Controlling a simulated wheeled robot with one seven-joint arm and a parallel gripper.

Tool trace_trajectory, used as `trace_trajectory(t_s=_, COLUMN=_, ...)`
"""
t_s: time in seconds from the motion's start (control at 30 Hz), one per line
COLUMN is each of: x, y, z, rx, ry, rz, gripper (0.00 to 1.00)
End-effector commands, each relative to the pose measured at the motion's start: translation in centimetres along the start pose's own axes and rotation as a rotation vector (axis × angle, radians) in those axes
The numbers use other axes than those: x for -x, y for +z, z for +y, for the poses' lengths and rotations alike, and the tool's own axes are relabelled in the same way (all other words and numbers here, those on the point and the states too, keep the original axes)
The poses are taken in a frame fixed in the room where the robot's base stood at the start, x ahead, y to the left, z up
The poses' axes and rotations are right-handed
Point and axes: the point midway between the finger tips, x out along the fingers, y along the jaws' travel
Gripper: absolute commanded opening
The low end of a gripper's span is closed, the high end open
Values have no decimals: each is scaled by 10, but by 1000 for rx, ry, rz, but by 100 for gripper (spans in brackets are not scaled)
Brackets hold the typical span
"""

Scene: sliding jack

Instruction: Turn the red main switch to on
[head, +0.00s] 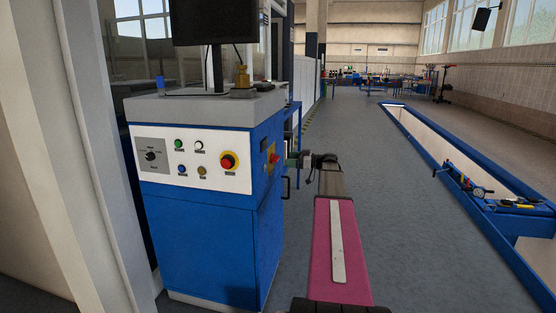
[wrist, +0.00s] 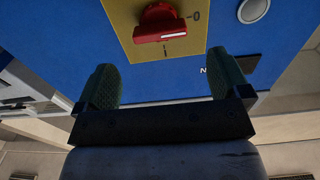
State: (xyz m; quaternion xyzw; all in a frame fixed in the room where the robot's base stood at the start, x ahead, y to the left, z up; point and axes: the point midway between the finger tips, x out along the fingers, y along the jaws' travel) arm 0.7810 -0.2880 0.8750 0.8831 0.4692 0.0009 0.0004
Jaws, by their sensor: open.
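The red main switch (wrist: 160,24) sits on a yellow plate (wrist: 196,38) at the top of the wrist view. Its grip bar lies roughly across the picture, towards the "0" mark on the right; the "I" mark is below it. In the head view the switch (head: 273,158) is on the right side face of the blue cabinet (head: 210,235), seen edge-on. My gripper (wrist: 163,68) is open and empty, its two green fingers apart. In the wrist view the fingertips are below the switch, either side of its line, and not around it. In the head view my gripper (head: 296,158) is close to that side face.
The cabinet front carries a black rotary knob (head: 151,156), several small buttons and a red button on yellow (head: 228,161). A black handle (head: 286,187) sticks out below the switch. A blue-edged floor pit (head: 470,205) runs along the right, with open grey floor between.

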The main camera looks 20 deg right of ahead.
Motion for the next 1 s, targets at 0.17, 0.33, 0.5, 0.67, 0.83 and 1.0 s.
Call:
trace_trajectory(t_s=0.17, x=-34, y=0, z=0, rx=-1, ry=-2, rz=0, gripper=95)
trace_trajectory(t_s=0.33, x=-54, y=0, z=0, rx=-1, ry=-1, rz=0, gripper=95)
trace_trajectory(t_s=0.5, x=-64, y=0, z=0, rx=-1, ry=0, rz=-1, gripper=95)
trace_trajectory(t_s=0.67, x=-66, y=0, z=0, rx=-2, ry=0, rz=-1, gripper=95)
trace_trajectory(t_s=0.83, x=-65, y=0, z=0, rx=-2, ry=0, rz=-1, gripper=85)
trace_trajectory(t_s=1.0, x=-65, y=0, z=0, rx=-2, ry=0, rz=-1, gripper=45)
